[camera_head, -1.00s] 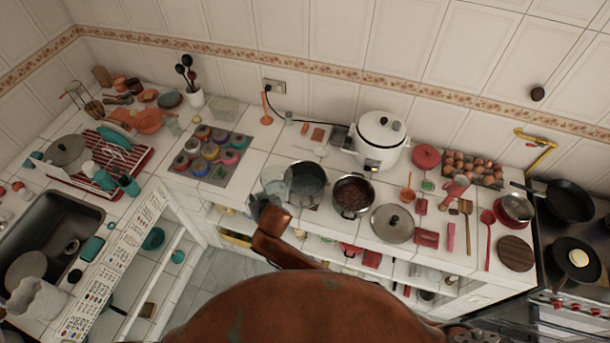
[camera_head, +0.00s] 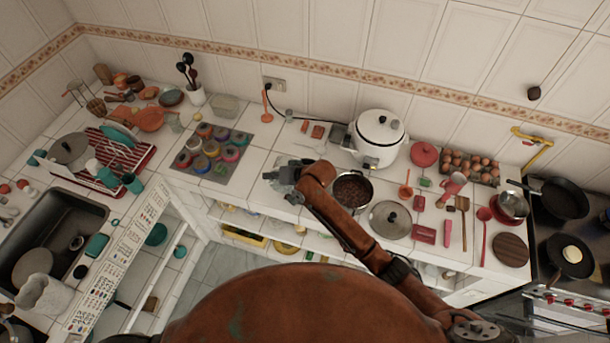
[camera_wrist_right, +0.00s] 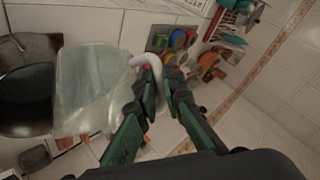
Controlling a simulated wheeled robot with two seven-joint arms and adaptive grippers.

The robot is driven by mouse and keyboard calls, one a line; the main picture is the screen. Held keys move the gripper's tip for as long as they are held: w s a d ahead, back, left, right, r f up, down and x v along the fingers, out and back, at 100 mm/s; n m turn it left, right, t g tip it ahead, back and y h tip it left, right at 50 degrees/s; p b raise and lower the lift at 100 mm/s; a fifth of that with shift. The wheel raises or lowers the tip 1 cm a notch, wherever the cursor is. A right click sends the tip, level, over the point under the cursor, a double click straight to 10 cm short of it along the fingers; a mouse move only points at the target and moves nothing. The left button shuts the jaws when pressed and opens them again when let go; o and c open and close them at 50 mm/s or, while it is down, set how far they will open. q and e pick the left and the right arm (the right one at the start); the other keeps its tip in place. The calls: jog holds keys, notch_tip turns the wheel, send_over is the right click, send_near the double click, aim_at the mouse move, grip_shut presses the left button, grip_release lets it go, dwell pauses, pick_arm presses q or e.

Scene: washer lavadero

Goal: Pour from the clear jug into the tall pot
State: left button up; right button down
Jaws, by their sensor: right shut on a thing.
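The clear jug (camera_wrist_right: 88,92) fills the left middle of the right wrist view. Its pale handle (camera_wrist_right: 146,68) is between the fingers of my right gripper (camera_wrist_right: 160,88), which is shut on it. A dark pot (camera_wrist_right: 26,88), which looks like the tall pot, is just beyond the jug at the left edge of that view. In the head view my right gripper (camera_head: 284,178) is over the counter, left of the bean pot. My right arm and gripper hide most of the jug and tall pot there. I cannot tell the jug's exact tilt or its contents. My left gripper is not in view.
A pot of beans (camera_head: 351,190) stands close right of my gripper. A white rice cooker (camera_head: 379,133) is behind it, and a lid (camera_head: 390,220) lies to the right. A tray of colored jars (camera_head: 211,153) is to the left. Bare tiles lie between tray and gripper.

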jog(key=shift+w+d+r+m+y+b, duration=0.3)
jog(key=shift+w+d+y+b, duration=0.1)
jog(key=shift+w+d+b, duration=0.25)
jog(key=w+d+y+b, duration=0.1)
jog(key=b, duration=0.1)
jog(key=w+d+r+m+g+y+b, duration=0.1)
jog(key=b, duration=0.2)
jog(key=shift+d+m+g, duration=0.2)
jog(key=shift+m+g, duration=0.1)
jog(key=shift+w+d+r+m+g+y, duration=0.3)
jog(key=shift+w+d+r+m+y, duration=0.1)
jog(key=shift+d+r+y, duration=0.25)
jog(key=shift+a, duration=0.1)
jog(key=shift+w+d+r, duration=0.25)
jog(key=shift+d, duration=0.05)
jog(key=shift+w+d+r+m+y+b, duration=0.4)
jog(key=shift+w+d+y, duration=0.1)
jog(key=shift+d, duration=0.1)
jog(key=shift+w+d+r+m+y+b, duration=0.25)
jog(key=shift+w+d+r+m+y, duration=0.1)
jog(key=shift+w+d+m+y, duration=0.15)
dwell(3.2)
